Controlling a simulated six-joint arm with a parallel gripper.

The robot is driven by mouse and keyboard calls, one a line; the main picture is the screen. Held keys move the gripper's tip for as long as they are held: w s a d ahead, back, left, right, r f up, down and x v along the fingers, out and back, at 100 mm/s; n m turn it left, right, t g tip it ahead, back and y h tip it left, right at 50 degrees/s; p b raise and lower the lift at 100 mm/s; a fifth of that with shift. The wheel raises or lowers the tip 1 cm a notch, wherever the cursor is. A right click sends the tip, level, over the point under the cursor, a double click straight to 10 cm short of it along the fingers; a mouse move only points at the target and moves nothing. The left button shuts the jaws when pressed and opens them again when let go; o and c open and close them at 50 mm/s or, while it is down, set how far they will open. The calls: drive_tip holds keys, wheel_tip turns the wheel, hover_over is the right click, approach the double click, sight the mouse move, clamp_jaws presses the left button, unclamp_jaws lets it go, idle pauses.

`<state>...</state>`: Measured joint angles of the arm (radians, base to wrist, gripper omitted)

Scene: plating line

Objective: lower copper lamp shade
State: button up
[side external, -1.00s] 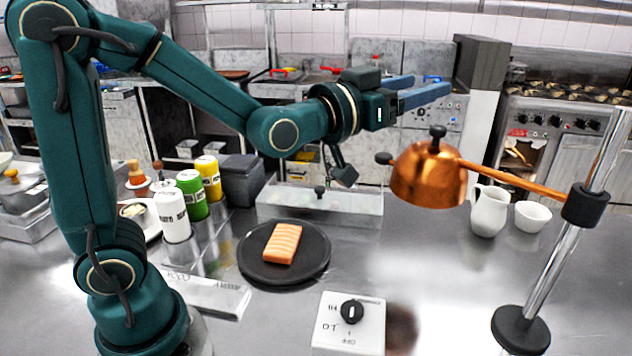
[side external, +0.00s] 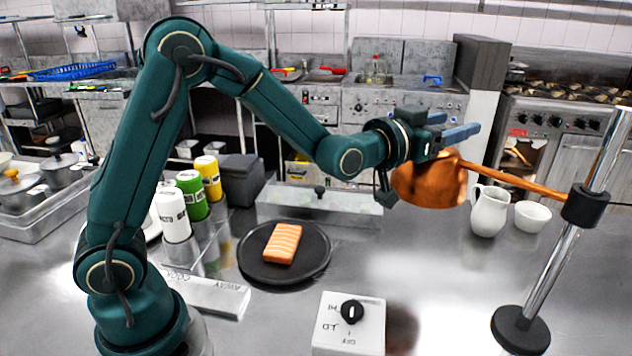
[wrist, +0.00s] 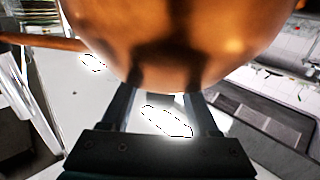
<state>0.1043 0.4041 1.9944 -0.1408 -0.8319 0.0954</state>
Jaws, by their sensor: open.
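The copper lamp shade (side external: 430,186) is a shiny dome on a copper arm (side external: 515,181) that runs right to a black clamp (side external: 586,205) on a metal post. My gripper (side external: 468,133) is open, with its blue fingers pointing right at the height of the shade's top. It overlaps the upper part of the shade in the side view and hides the knob there. In the wrist view the shade (wrist: 190,40) fills the upper middle, beyond the two spread fingers (wrist: 165,97). I cannot tell whether the fingers touch it.
A dark plate (side external: 250,268) with a salmon fillet (side external: 283,243) lies on the steel counter. A white dial box (side external: 349,322) stands in front. Several bottles (side external: 193,196) stand left.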

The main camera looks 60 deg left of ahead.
drive_tip(key=shift+w, duration=0.1)
clamp_jaws()
idle(1.4)
